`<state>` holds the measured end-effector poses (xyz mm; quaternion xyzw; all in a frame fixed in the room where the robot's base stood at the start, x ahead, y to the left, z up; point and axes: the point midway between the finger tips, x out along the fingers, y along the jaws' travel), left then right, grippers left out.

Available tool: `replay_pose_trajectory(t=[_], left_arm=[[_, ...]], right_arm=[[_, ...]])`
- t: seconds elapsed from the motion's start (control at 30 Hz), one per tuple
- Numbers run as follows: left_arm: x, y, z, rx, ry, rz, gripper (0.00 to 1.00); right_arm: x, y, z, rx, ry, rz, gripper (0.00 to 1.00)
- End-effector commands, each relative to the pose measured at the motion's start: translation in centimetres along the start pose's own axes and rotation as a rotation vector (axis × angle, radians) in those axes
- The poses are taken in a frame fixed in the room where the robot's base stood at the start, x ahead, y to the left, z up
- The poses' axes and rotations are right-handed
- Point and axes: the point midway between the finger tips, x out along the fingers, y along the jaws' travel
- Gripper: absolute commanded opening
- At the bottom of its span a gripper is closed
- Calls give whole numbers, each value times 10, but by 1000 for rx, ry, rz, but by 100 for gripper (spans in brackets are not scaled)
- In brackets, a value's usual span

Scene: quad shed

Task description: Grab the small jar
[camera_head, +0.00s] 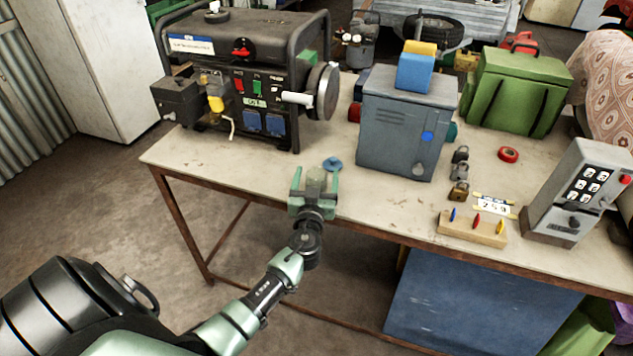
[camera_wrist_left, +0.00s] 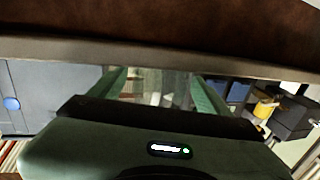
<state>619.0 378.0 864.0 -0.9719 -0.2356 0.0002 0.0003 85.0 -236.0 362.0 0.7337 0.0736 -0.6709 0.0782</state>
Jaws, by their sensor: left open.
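A small clear, greenish jar (camera_head: 316,178) stands near the front edge of the workbench in the head view, largely hidden by my left gripper (camera_head: 314,184). The gripper's green fingers are open, one on each side of the jar; I cannot tell whether they touch it. In the left wrist view a see-through shape, seemingly the jar (camera_wrist_left: 156,84), shows between the open fingers of the left gripper (camera_wrist_left: 163,88). My right gripper is not in view.
A small blue piece (camera_head: 332,163) lies just behind the jar. A generator (camera_head: 245,75) stands behind left and a grey metal box (camera_head: 400,125) to the right. Padlocks (camera_head: 459,172), a fuse block (camera_head: 472,230) and a keypad box (camera_head: 572,195) occupy the workbench's (camera_head: 375,200) right side.

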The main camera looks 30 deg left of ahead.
Motion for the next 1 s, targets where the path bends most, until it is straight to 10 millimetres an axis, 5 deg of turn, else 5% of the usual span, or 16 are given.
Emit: replay_pose_trajectory(t=[0.03,0.27,0.67,0.87,1.0], left_arm=[[0,0,0,0,0,0,69],[0,0,0,-1,0,0,9],[0,0,-12,-3,2,-1,9],[0,0,-47,-6,4,-1,9],[0,0,-88,-6,7,-1,9]], right_arm=[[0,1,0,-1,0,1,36],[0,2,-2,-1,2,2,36],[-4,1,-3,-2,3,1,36],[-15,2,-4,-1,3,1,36],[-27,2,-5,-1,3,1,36]])
